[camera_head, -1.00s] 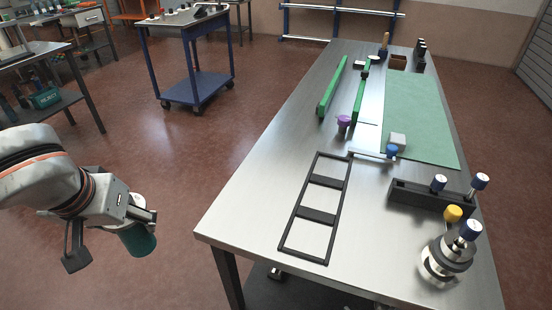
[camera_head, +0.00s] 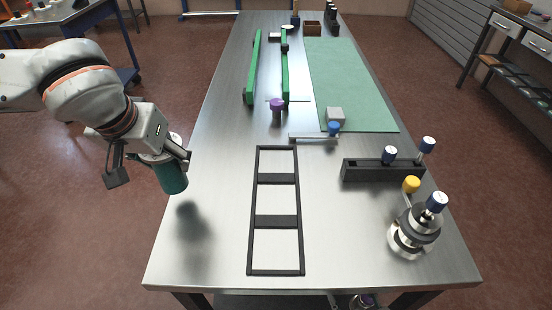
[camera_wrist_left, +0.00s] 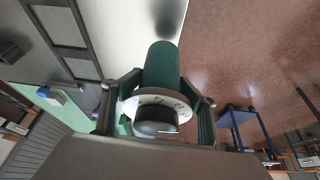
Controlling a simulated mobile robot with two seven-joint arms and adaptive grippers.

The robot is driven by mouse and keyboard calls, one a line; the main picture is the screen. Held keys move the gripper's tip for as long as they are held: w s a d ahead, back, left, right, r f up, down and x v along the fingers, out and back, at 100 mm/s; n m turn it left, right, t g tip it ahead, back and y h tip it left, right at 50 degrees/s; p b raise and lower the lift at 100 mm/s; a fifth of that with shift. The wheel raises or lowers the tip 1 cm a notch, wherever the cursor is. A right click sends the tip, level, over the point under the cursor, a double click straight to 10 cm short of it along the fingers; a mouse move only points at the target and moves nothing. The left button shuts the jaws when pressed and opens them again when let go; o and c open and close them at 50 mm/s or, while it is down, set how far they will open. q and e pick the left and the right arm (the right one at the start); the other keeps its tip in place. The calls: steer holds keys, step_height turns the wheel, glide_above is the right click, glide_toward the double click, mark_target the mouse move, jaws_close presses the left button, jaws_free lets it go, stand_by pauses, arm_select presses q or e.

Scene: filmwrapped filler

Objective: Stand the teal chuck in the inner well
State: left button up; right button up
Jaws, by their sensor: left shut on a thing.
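The teal chuck (camera_head: 171,180) is a teal cylinder with a pale marked collar and a dark round end, as the left wrist view (camera_wrist_left: 162,65) shows. My left gripper (camera_head: 165,157) is shut on it around the collar. The chuck hangs teal end down, slightly tilted, in the air over the table's left edge. A flat black frame (camera_head: 277,222) with three openings in a row lies on the table to the right of the chuck. All its openings look empty. My right gripper is not in view.
A purple-topped piece (camera_head: 277,106), green rails (camera_head: 252,68), a flat bar (camera_head: 312,137) and a green mat (camera_head: 345,80) lie farther back. A black block with blue-capped pieces (camera_head: 368,171) and a round metal fixture (camera_head: 412,232) stand at right. Bare steel surrounds the frame.

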arm_select(q)
steer(key=w+d+r+m+h, duration=0.1)
steer(key=w+d+r+m, duration=0.1)
steer(key=w+d+r, duration=0.4)
steer(key=w+d+r+m, duration=0.2)
steer(key=d+r, duration=0.3)
steer(key=d, duration=0.4)
steer(key=w+d+r+m+h, duration=0.1)
steer(key=w+d+r+m, duration=0.1)
steer(key=w+d+r, duration=0.4)
steer(key=shift+g, duration=0.3)
steer(key=shift+s+d+f+b, duration=0.2)
steer(key=shift+s+f+b, duration=0.15)
steer(key=shift+f, duration=3.15)
steer(key=shift+s+d+f+b, duration=0.2)
steer(key=shift+s+f+b, duration=0.15)
steer(key=shift+f, duration=3.1)
steer(key=shift+s+d+f+b, duration=0.2)
steer(key=shift+s+f+b, duration=0.15)
steer(key=shift+f, duration=3.15)
steer(key=shift+f, duration=0.1)
steer(key=o, duration=2.1)
steer(key=shift+f, duration=0.15)
steer(key=shift+o, duration=0.2)
